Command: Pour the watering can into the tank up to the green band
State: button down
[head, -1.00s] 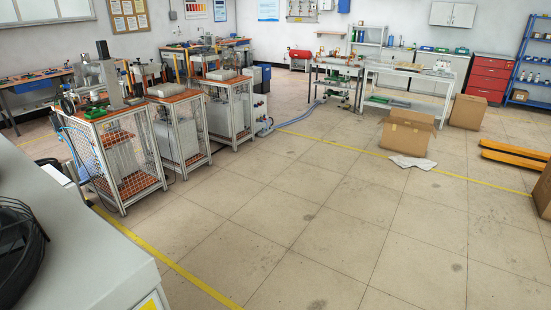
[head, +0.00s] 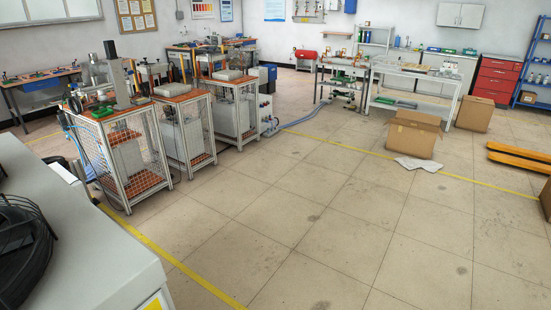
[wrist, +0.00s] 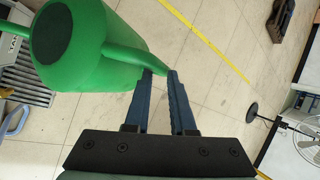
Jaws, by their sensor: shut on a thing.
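A green watering can (wrist: 80,45) fills the upper left of the wrist view, hanging above the floor. My gripper (wrist: 160,73) has two dark blue fingers, and their tips are closed on a thin green arm of the can. I cannot tell whether that arm is the handle or the spout. Neither the can nor my gripper shows in the head view.
Caged machine carts (head: 125,165) stand at the left in the head view. A cardboard box (head: 412,138) and orange forks (head: 518,157) are at right. The middle floor is clear.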

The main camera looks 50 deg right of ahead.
jog(key=shift+w+a+r+g+h+p, duration=0.2)
jog(key=shift+w+r+g, duration=0.15)
jog(key=shift+w+r, duration=0.35)
jog(key=shift+w+a+r+g+h+p, duration=0.1)
jog(key=shift+w+a+r+g+p, duration=0.1)
jog(key=shift+w+r+g, duration=0.35)
jog(key=shift+w+a+r+g+h+p, duration=0.1)
jog(key=shift+w+r+g+p, duration=0.1)
jog(key=shift+w+r, duration=0.65)
dwell(5.9)
